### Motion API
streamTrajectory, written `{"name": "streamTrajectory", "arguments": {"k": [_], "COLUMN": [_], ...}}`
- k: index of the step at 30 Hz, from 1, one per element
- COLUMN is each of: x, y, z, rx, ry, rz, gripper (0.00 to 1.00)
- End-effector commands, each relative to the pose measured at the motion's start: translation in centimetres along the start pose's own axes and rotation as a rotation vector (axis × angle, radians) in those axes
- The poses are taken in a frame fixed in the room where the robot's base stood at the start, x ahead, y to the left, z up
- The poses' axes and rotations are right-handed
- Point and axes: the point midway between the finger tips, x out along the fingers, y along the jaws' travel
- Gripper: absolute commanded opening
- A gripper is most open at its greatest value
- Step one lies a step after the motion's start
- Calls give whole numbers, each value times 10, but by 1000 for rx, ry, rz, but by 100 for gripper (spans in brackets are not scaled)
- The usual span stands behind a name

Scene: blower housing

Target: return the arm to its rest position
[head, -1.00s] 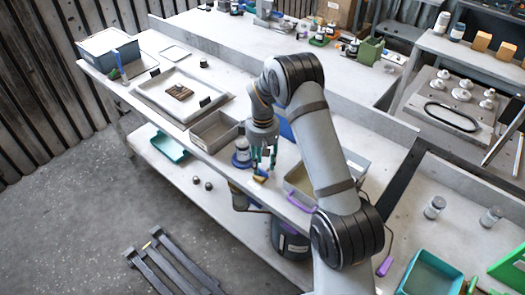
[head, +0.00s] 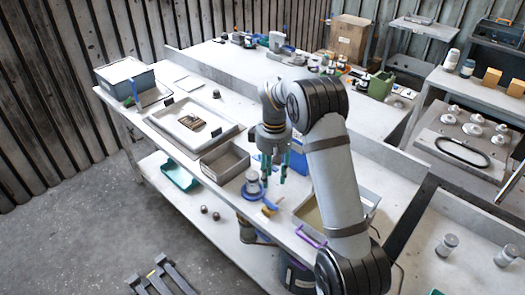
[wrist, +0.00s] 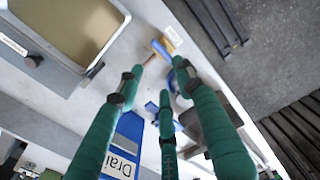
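My gripper (head: 273,176) hangs over the long grey bench in the head view. Its green fingers point down and stand apart with nothing between them, and they also show in the wrist view (wrist: 158,82). A small brush (head: 270,208) with a blue part and a yellow-orange part lies on the bench near its front edge, below and apart from the fingers. It also shows beyond the fingertips in the wrist view (wrist: 164,48). My arm reaches in from the lower right, bent at the elbow.
A blue-based jar (head: 253,184) stands beside the brush. A grey open bin (head: 224,160) is left of the gripper, and a shallow tray (head: 338,215) is to its right. A white tray (head: 172,132) holds a small brown part. A blue "Drai…" label (wrist: 122,150) shows in the wrist view.

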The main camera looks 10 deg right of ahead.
Motion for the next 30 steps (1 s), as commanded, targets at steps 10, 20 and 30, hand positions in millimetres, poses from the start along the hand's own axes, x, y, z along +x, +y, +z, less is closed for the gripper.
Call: {"name": "streamTrajectory", "arguments": {"k": [10,20,30], "x": [50,119,105], "y": [-1,-1,0], "z": [1,2,-1], "rx": [0,0,-105], "ry": [-6,-5,1], "rz": [-4,-3,0], "gripper": [36,36,36]}}
